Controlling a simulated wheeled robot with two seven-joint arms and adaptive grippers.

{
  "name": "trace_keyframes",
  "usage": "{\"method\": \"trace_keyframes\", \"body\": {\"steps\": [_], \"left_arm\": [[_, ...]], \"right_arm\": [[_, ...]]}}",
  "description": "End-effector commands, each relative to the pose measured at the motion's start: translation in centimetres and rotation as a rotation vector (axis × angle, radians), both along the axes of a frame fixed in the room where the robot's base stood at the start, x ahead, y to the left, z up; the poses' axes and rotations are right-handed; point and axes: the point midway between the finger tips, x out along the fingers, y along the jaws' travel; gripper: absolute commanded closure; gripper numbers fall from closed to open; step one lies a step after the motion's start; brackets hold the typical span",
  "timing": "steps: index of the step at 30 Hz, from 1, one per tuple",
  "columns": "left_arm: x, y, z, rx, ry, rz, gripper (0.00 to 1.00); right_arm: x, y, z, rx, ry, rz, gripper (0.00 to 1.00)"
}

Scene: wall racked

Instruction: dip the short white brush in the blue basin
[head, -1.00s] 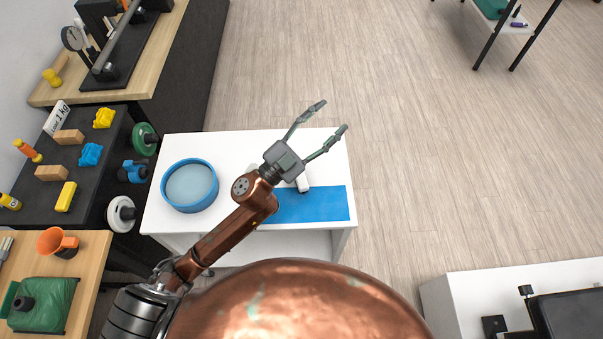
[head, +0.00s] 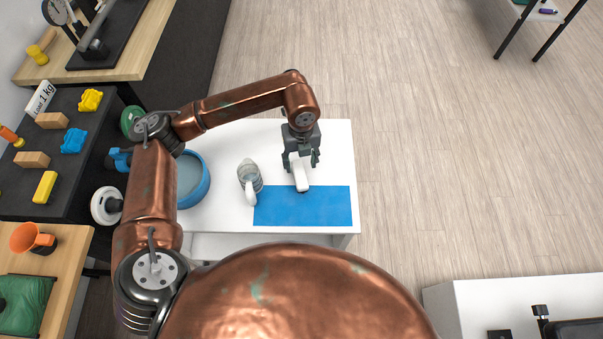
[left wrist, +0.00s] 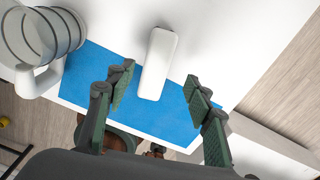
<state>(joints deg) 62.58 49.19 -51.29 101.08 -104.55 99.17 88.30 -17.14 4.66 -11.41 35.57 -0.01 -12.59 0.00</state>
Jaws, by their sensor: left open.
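The short white brush (head: 300,176) lies at the back edge of the blue mat, partly over it. It also shows in the left wrist view (left wrist: 158,62) as a rounded white block; its bristles are hidden. My left gripper (head: 302,160) is open and points down over the brush's far part. In the left wrist view the fingers (left wrist: 159,76) are on either side of the brush, with gaps between. The round blue basin (head: 205,190) stands at the table's left, holding pale liquid, and my left arm hides part of it. My right gripper is not in view.
A clear jug (head: 249,176) with a white handle stands between basin and brush; it also shows in the left wrist view (left wrist: 45,38). The blue mat (head: 305,210) lies on the white table (head: 335,150). A dark bench (head: 80,185) with blocks stands at the left.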

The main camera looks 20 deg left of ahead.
Motion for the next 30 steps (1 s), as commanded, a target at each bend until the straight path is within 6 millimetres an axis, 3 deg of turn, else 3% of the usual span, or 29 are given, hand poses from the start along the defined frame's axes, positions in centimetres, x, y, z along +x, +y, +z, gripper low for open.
{"method": "trace_keyframes", "body": {"steps": [18,24,30], "left_arm": [[-0.6,0.0,-7.0,-0.005,0.004,-0.006,0.52],[-0.5,0.0,-7.0,-0.005,0.003,-0.006,0.52],[-0.5,0.0,-7.0,-0.005,0.003,-0.006,0.65]], "right_arm": [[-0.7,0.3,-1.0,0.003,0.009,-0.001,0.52],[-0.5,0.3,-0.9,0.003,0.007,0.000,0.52],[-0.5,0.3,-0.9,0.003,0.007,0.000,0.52]]}}
